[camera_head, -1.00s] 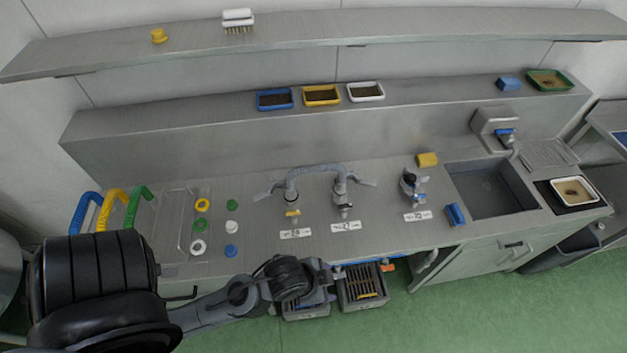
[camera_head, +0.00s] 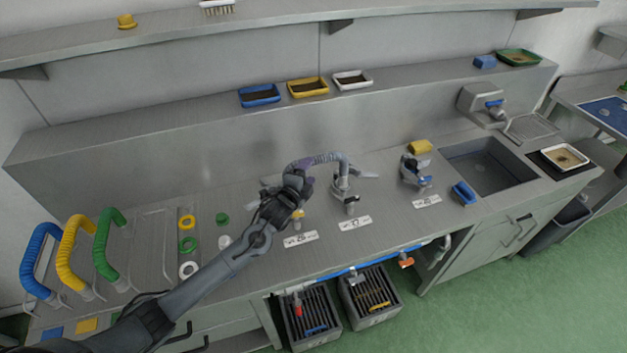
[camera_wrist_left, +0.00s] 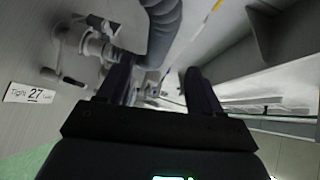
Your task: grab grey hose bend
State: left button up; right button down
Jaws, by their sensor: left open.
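The grey hose bend (camera_head: 328,157) arches between two valve fittings on the steel counter, one near the label 27. My left gripper (camera_head: 298,180) is at the left end of the bend and covers part of it and of the left fitting. In the left wrist view the ribbed grey hose (camera_wrist_left: 163,30) runs down from the top edge towards the gap between my open fingers (camera_wrist_left: 157,70), closer to the left finger. I cannot tell whether a finger touches it. My right gripper is not in view.
Blue (camera_head: 32,262), yellow (camera_head: 66,255) and green (camera_head: 103,245) hose bends stand at the counter's left. Coloured rings and caps lie beside them. Another valve (camera_head: 413,172) and a sink (camera_head: 487,168) are to the right. Grey crates (camera_head: 308,318) stand below the counter.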

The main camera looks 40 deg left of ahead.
aim_at(318, 162)
pick_arm(q)
jog(key=shift+d+x, duration=0.1)
jog(key=shift+x, duration=2.15)
jog(key=shift+d+x, duration=0.15)
jog(key=shift+x, duration=2.05)
jog(key=shift+f, duration=0.15)
jog(key=shift+c, duration=0.3)
grip_shut()
